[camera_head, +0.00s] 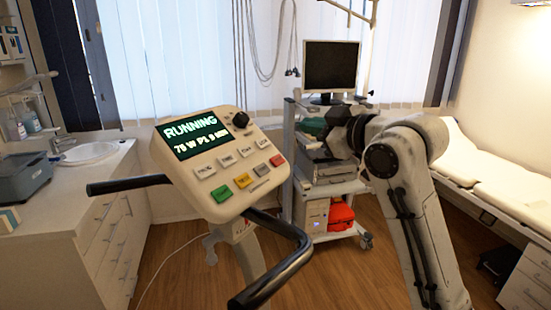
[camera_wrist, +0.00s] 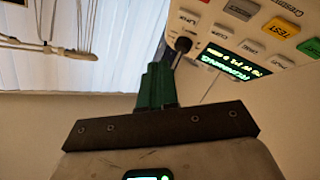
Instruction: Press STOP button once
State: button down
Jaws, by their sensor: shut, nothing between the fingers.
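The console (camera_head: 225,160) of an exercise bike has a lit display (camera_head: 192,137) reading RUNNING, with 75 W below. My gripper (camera_wrist: 156,68) has green fingers, closed together and empty. In the head view, my arm reaches in from the right, apart from the console.
A black knob (camera_head: 240,119) stands on the console near the display. Black handlebars (camera_head: 275,270) stick out below it. A cart with a monitor (camera_head: 331,66) stands behind my arm. A couch (camera_head: 500,170) is at the right, and a sink counter (camera_head: 85,165) at the left.

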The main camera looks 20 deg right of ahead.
aim_at(278, 160)
jog(key=shift+f, duration=0.1)
jog(key=w+a+f+b, duration=0.3)
jog(key=w+f+b, duration=0.1)
jog(key=f, duration=0.2)
jog(key=shift+a+f, duration=0.25)
jog(key=shift+f, duration=0.15)
jog(key=shift+w+f, duration=0.1)
dwell(2.0)
jog(key=shift+w+a+f+b, duration=0.15)
jog(key=shift+f+b, duration=0.05)
jog(key=shift+b, duration=0.1)
jog(key=shift+w+a+f, duration=0.15)
jog(key=shift+f, duration=0.2)
dwell(0.8)
jog(key=shift+r, duration=0.1)
jog(key=shift+s+d+r, duration=0.3)
jog(key=shift+s+r, duration=0.05)
jog(key=shift+r, duration=0.2)
jog(key=shift+p, duration=0.3)
